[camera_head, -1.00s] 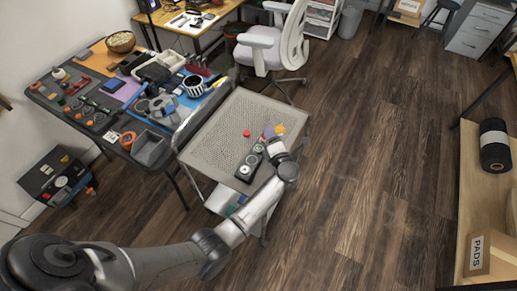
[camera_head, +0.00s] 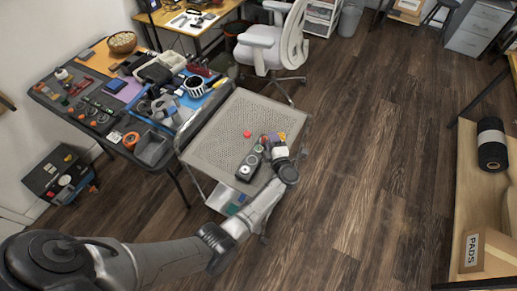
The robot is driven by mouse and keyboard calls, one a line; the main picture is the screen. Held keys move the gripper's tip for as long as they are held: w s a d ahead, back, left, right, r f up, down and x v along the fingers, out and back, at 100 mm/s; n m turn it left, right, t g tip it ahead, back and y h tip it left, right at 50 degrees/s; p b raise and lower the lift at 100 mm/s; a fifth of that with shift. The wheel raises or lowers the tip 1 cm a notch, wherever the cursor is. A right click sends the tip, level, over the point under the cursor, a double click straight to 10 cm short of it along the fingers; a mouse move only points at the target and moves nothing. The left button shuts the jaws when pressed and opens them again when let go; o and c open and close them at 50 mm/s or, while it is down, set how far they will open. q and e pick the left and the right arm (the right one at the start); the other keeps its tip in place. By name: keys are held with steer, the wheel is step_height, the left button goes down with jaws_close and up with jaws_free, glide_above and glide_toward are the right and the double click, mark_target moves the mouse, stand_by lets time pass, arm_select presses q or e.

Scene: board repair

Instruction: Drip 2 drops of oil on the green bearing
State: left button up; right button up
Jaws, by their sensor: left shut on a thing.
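A dark block with round bearings (camera_head: 250,164) lies on the perforated grey cart top, near its front right edge. A pale round face shows at its near end; a small greenish ring (camera_head: 258,149) at its far end may be the green bearing. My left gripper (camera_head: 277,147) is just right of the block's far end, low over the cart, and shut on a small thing. That thing is mostly hidden by the gripper; I cannot tell whether it is the oil bottle. Small purple and orange pieces (camera_head: 280,137) show beside the fingers. My right gripper is out of view.
A red knob-like piece (camera_head: 247,134) lies on the cart top (camera_head: 215,145), whose left and back parts are clear. A cluttered dark workbench (camera_head: 82,121) stands to the left. A white chair (camera_head: 262,58) is behind the cart. Open wooden floor lies to the right.

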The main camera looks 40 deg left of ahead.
arm_select(q)
steer(key=shift+r+m+p, duration=0.55)
steer(key=shift+m+p, duration=0.15)
steer(key=shift+p, duration=0.35)
steer(key=m+p, duration=0.1)
steer(key=r+m+p, duration=0.1)
steer(key=m+p, duration=0.1)
steer(key=r+m+p, duration=0.1)
steer(key=m, duration=0.1)
steer(key=shift+p, duration=0.4)
steer(key=m+p, duration=0.1)
steer(key=m, duration=0.1)
steer(key=r+m+p, duration=0.1)
steer(key=m+p, duration=0.1)
steer(key=shift+r, duration=0.2)
steer(key=shift+r+m+p, duration=0.25)
steer(key=shift+m+p, duration=0.4)
steer(key=shift+m, duration=0.95)
